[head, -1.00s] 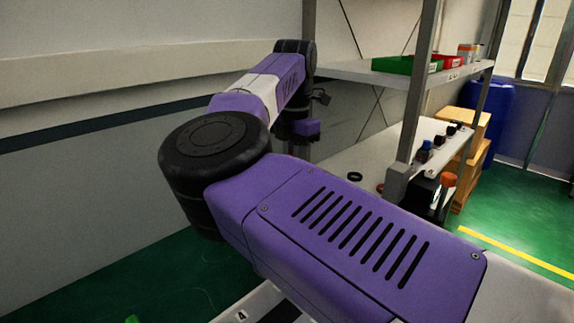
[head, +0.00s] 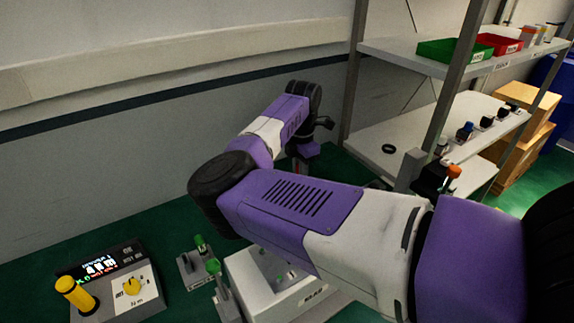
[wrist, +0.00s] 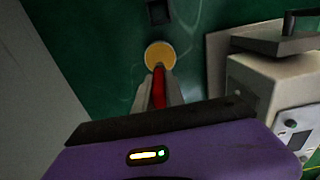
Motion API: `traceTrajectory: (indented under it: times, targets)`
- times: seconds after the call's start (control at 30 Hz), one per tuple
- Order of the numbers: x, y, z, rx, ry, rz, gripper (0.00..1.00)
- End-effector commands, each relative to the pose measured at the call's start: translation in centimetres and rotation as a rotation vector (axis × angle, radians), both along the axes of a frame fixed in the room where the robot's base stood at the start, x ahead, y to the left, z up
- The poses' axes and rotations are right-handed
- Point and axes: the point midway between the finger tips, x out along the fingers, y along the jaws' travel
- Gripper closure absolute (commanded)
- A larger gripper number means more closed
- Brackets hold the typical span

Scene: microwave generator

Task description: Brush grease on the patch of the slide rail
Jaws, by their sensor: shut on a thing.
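My gripper (wrist: 158,90) is shut on a slim red piece (wrist: 158,86), which looks like a handle; its far end is hard to make out. A round yellow-orange disc (wrist: 159,54) shows just past the fingertips in the wrist view, over the green surface. I cannot tell whether it touches the held piece. In the head view my gripper (head: 299,167) hangs at the far end of my arm, mostly hidden, pointing down. I cannot pick out the slide rail or its patch with certainty in either view.
A pale machine with a control panel (wrist: 292,125) stands right of my gripper. A shelf unit (head: 428,135) with bins and bottles stands at right; a wall is behind.

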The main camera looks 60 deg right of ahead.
Motion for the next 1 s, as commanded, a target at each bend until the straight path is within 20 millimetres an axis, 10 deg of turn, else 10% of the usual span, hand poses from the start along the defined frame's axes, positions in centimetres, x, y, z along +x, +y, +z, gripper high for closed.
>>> traceTrajectory:
  times: [1.0]
  targets:
    - [0.0,0.0,-6.0,0.000,0.000,-0.001,1.00]
